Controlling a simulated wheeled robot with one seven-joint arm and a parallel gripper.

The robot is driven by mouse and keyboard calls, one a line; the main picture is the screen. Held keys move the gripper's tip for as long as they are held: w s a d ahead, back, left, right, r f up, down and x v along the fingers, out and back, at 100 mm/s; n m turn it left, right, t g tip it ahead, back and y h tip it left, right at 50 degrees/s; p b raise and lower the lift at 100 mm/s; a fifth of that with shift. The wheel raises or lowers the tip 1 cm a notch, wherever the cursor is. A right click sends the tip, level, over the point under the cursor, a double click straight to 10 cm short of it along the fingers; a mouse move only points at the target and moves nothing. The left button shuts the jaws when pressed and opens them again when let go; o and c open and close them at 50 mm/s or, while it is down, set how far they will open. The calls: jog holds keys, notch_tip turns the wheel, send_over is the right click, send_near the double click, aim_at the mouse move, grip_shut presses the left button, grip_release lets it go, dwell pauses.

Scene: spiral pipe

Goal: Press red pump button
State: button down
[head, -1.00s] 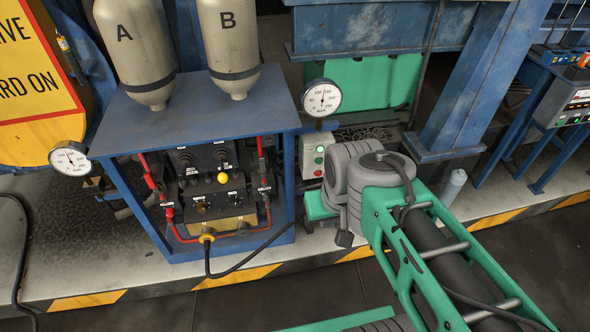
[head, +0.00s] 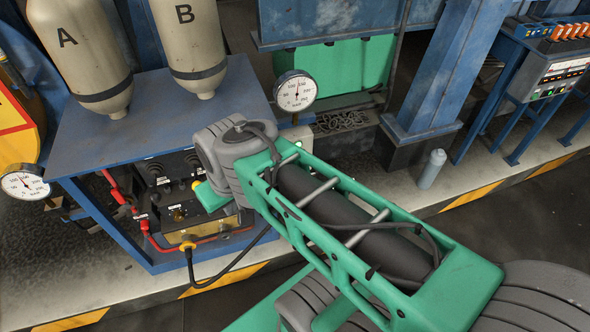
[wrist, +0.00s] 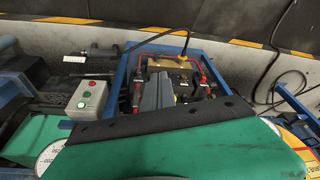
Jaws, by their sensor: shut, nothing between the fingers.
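The pump box (wrist: 89,98) is a small pale box left of centre in the wrist view. Its red button (wrist: 81,104) and a green button (wrist: 92,83) face the camera. My gripper (wrist: 156,88) shows as a grey tapered shape in the middle of the wrist view, shut and empty. It is to the right of the box in the picture and apart from the red button, over the blue-framed panel. In the head view my wrist hides the fingers.
The blue cabinet (head: 85,150) holds red pipes, black knobs and a cable, with tanks A (head: 85,60) and B (head: 190,45) on top. A pressure gauge (head: 295,91) stands beside it. A blue column (head: 425,75) and a grey bottle (head: 432,168) are to the right.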

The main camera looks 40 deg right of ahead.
jog(key=w+d+f+m+t+y+b, duration=0.1)
jog(key=w+d+f+m+b, duration=0.2)
jog(key=d+f, duration=0.35)
jog(key=w+d+f+m+y, duration=0.1)
jog(key=w+d+f+m, duration=0.1)
jog(key=w+d+f, duration=0.5)
jog(key=s+d+f+m+t+b, duration=0.1)
jog(key=s+d+f+m+t, duration=0.1)
jog(key=d+f+m, duration=0.3)
jog(key=s+d+f+m+t+h+b, duration=0.1)
jog(key=s+d+f+m+t, duration=0.2)
jog(key=d+f, duration=0.7)
jog(key=shift+d+f+m, duration=0.4)
jog(key=shift+d+m, duration=0.05)
jog(key=shift+m, duration=0.65)
jog(key=w+d+b, duration=0.3)
jog(key=w, duration=0.5)
jog(key=shift+w, duration=0.15)
